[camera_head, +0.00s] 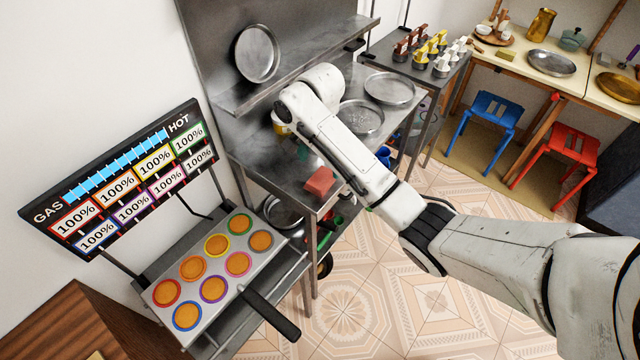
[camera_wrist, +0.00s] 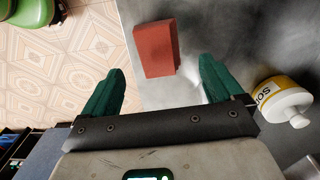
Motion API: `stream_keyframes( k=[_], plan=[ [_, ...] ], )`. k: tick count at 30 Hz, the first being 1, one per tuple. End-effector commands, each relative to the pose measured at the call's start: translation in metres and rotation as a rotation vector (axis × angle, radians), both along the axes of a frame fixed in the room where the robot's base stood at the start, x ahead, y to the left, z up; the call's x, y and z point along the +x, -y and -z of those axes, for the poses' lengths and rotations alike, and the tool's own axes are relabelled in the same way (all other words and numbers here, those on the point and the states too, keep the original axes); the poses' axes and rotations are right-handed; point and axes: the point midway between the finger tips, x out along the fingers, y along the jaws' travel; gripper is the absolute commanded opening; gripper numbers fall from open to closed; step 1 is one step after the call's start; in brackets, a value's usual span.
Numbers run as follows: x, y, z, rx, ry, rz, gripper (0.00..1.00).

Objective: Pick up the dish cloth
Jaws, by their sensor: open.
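The only cloth-like candidate is a red, folded-looking block (camera_head: 320,181) near the front edge of the metal counter. It also shows in the wrist view (camera_wrist: 156,48), close to the counter edge; I cannot tell for sure that it is the dish cloth. My gripper (camera_wrist: 161,66) is open, with two green fingers spread wide. The block lies ahead, roughly between the fingertips and a little toward the left one, not gripped. In the head view my arm hides most of the gripper.
Metal plates (camera_head: 389,88) and a pan (camera_head: 361,117) are on the counter (camera_head: 272,168). A gas panel (camera_head: 125,190) stands left. Tiled floor (camera_head: 400,310) is open in front.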

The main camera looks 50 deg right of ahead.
Motion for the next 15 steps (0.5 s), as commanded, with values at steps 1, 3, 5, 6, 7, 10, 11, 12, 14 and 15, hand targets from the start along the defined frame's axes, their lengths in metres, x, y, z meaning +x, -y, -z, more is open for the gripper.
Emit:
stream_keyframes(
  k=[1, 3, 5, 6, 7, 10, 11, 12, 14, 15],
  plan=[
    [-0.001, 0.000, 0.005, 0.001, -0.002, 0.001, 0.94],
    [-0.002, 0.000, 0.014, 0.001, -0.003, 0.001, 0.94],
    [-0.002, 0.000, 0.023, 0.001, -0.004, 0.002, 0.94],
    [-0.002, 0.000, 0.029, 0.000, -0.004, 0.002, 0.94],
    [-0.002, 0.000, 0.033, 0.000, -0.003, 0.002, 0.94],
    [-0.001, -0.001, 0.043, 0.000, -0.001, 0.000, 0.94],
    [-0.001, -0.001, 0.045, 0.000, -0.001, 0.000, 0.94],
    [-0.001, -0.001, 0.047, 0.000, -0.001, 0.000, 0.94],
    [-0.001, -0.001, 0.048, 0.000, -0.001, 0.000, 0.94],
    [-0.001, -0.001, 0.048, 0.000, -0.001, 0.000, 0.94]
  ],
)
